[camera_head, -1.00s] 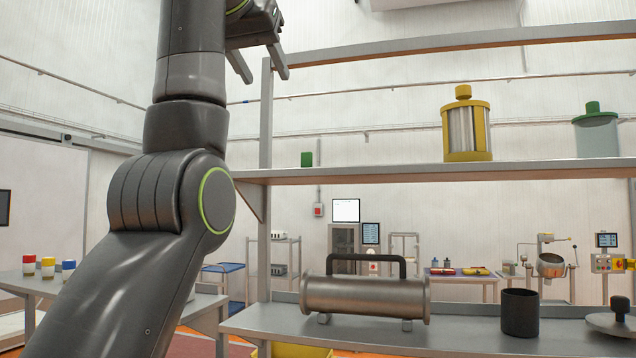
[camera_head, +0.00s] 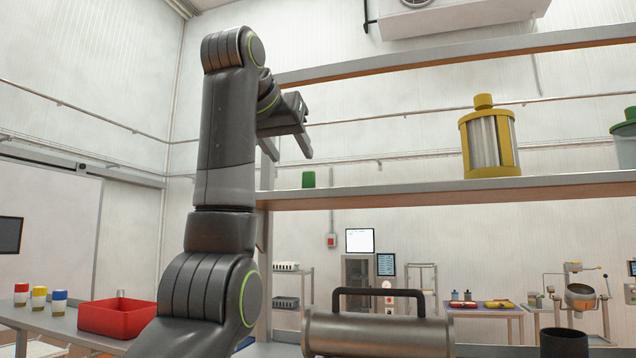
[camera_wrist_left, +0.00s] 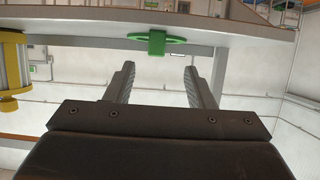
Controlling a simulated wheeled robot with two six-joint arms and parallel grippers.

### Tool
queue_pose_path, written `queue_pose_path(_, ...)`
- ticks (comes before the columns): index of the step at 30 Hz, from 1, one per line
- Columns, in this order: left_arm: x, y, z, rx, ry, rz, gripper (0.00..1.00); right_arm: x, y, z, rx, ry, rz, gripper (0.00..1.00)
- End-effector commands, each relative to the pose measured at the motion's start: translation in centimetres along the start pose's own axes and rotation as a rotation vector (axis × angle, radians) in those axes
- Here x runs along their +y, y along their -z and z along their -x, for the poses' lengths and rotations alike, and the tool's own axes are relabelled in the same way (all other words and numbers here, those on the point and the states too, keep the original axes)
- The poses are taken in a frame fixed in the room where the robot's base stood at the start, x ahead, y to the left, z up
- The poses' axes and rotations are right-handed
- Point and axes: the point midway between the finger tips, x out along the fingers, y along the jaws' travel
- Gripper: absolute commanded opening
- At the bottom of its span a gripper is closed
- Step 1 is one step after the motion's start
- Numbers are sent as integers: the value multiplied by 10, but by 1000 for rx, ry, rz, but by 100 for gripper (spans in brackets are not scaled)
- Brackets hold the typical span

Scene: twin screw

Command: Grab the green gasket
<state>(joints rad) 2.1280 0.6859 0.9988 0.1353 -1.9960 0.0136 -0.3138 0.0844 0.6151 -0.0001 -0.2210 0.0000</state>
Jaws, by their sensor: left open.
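The green gasket (camera_head: 308,179) stands on the upper shelf (camera_head: 400,194), near its left end. In the left wrist view the green gasket (camera_wrist_left: 157,41) shows as a flat green rim with a block in its middle, at the shelf edge. It lies beyond the fingertips, roughly centred between them. My left gripper (camera_head: 291,152) is open and empty, with its fingers pointing down, above the shelf level and slightly left of the gasket. Its two fingers also show apart in the left wrist view (camera_wrist_left: 159,76). My right gripper is in neither view.
A yellow-capped canister (camera_head: 490,142) stands on the same shelf to the right, and a green-capped one (camera_head: 625,140) farther right. A metal cylinder with a black handle (camera_head: 378,332) is below. A red bin (camera_head: 110,317) sits at left. The shelf between gasket and yellow canister is clear.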

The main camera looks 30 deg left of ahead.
Motion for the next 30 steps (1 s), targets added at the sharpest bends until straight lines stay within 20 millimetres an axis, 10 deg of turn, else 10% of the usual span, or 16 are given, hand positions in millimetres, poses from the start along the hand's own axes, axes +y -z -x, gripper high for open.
queue_pose_path(30, 5, 1, -102, -1, 1, -2, 49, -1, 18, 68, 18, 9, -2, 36)
